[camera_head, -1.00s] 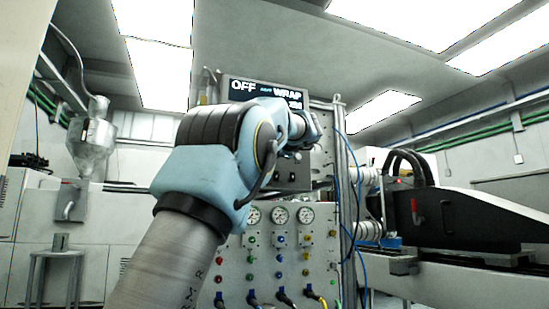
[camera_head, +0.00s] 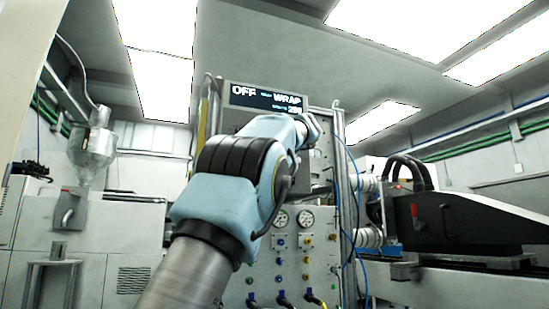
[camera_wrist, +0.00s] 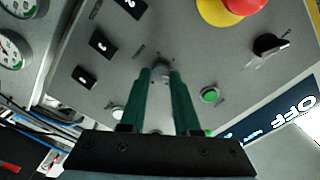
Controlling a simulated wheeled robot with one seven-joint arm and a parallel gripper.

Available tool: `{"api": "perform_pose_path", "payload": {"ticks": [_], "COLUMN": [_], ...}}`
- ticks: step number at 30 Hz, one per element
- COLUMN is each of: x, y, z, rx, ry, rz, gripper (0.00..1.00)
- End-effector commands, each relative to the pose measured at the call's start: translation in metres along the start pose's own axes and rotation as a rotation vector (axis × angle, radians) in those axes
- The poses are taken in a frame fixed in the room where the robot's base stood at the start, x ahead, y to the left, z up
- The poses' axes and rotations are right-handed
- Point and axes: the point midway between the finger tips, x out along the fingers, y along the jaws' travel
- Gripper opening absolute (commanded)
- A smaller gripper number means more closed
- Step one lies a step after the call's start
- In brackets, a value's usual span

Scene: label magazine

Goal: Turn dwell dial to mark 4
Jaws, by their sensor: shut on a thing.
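In the wrist view the green fingers of my gripper (camera_wrist: 162,74) are shut on a small grey knob (camera_wrist: 162,67) on the grey control panel (camera_wrist: 190,45). It appears to be the dwell dial. The fingertips cover most of it, and I cannot read its pointer, marks or label. In the head view my arm blocks the gripper and the dial. The display (camera_head: 265,97) above the panel reads "OFF" and "WRAP", with smaller text that I cannot read surely.
Near the gripper are a black rotary switch (camera_wrist: 270,45), a green button (camera_wrist: 210,94), several black rocker switches (camera_wrist: 102,43) and a red-and-yellow emergency stop (camera_wrist: 232,9). Gauges (camera_wrist: 12,48) lie at the left. Blue hoses (camera_head: 358,190) hang right of the cabinet.

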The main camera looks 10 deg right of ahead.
Motion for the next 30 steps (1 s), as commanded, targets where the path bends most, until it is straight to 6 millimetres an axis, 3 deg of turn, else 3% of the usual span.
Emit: {"api": "perform_pose_path", "payload": {"ticks": [18, 19, 27, 30], "x": [0.0006, 0.0006, 0.0004, 0.0003], "y": [0.0013, 0.0014, 0.0007, 0.0005], "z": [0.0017, 0.0017, 0.0009, 0.0007], "rx": [-0.043, -0.043, -0.043, -0.043], "ry": [-0.006, -0.006, -0.003, -0.002], "rz": [0.001, 0.001, 0.001, 0.0], "gripper": [0.0, 0.32, 0.61, 0.61]}}
